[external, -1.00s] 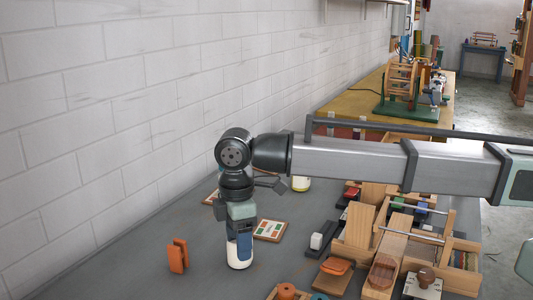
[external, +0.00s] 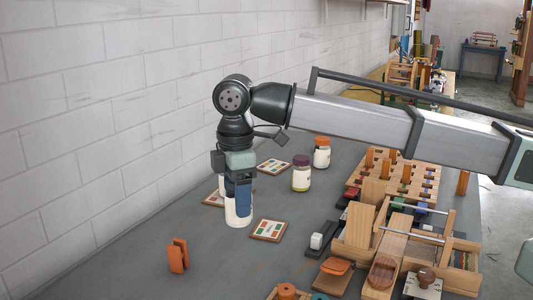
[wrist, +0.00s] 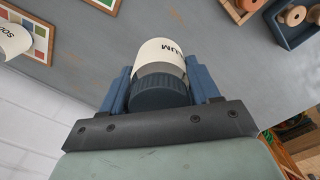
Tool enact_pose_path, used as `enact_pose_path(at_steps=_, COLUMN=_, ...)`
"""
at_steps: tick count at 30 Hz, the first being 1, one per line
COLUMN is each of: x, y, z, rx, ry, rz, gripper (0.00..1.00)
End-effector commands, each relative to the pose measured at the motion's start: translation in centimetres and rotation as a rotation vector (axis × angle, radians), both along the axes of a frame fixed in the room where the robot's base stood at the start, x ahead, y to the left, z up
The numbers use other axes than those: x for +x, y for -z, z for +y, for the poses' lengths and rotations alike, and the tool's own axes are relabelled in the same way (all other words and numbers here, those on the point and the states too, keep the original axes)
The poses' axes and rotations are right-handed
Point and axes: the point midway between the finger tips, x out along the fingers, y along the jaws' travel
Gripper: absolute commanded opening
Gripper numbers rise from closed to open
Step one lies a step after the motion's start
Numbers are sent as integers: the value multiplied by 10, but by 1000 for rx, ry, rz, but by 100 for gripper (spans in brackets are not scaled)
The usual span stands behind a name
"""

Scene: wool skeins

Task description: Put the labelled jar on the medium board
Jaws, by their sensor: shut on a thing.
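My gripper (external: 240,188) is shut on a white jar (external: 238,214) and points down, with the jar upright. In the wrist view the jar (wrist: 160,55) has a blue ribbed cap between the blue fingers, and dark lettering, partly legible as "UM". Small wooden-edged boards with coloured patches lie on the table: one just right of the jar (external: 269,230), one farther back (external: 273,167), and one partly hidden behind my gripper (external: 212,199). I cannot tell which is the medium one. The jar appears to be above the table, though the gap is hard to judge.
Other jars stand behind: one purple-capped (external: 301,174), one orange-capped (external: 322,153), and one partly hidden by my gripper (external: 221,184). An orange block (external: 178,256) stands front left. Wooden racks and tools (external: 385,235) fill the right. A brick wall bounds the left.

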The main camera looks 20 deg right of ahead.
Motion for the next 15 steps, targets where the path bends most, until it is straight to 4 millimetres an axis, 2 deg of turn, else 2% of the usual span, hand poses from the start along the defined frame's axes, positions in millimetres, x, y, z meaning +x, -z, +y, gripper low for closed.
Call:
enact_pose_path(at_steps=5, x=38, y=0, z=-19, rx=0, ry=51, rz=0, gripper=23)
enact_pose_path(at_steps=15, x=156, y=1, z=-85, rx=-2, ry=212, rz=1, gripper=23)
